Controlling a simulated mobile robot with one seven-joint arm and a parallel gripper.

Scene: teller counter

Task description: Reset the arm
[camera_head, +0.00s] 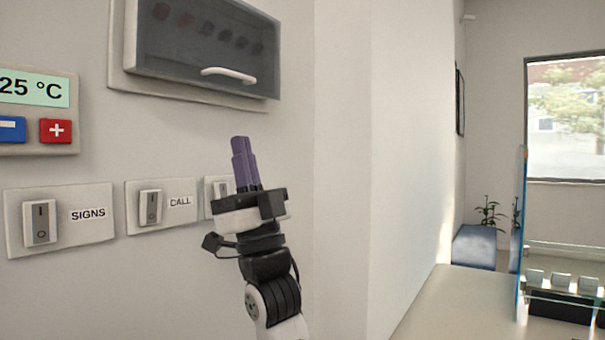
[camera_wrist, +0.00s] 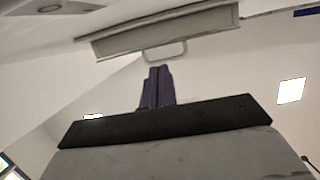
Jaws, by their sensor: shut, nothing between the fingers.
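My gripper (camera_head: 241,145) is raised in front of the wall in the head view, its purple fingers pointing up and closed together with nothing between them. It overlaps the third switch plate (camera_head: 209,190) in the picture and hides most of it. In the wrist view the closed fingers (camera_wrist: 156,72) point up toward a cabinet (camera_wrist: 160,33) with a handle (camera_wrist: 164,50). The fingers look apart from the cabinet.
A glass-fronted cabinet (camera_head: 205,45) with a white handle (camera_head: 229,74) hangs above. A thermostat (camera_head: 38,110) reads 25 °C. Switches labelled SIGNS (camera_head: 60,217) and CALL (camera_head: 162,205) sit left of my gripper. A counter (camera_head: 455,305) and a glass shelf (camera_head: 565,285) stand at right.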

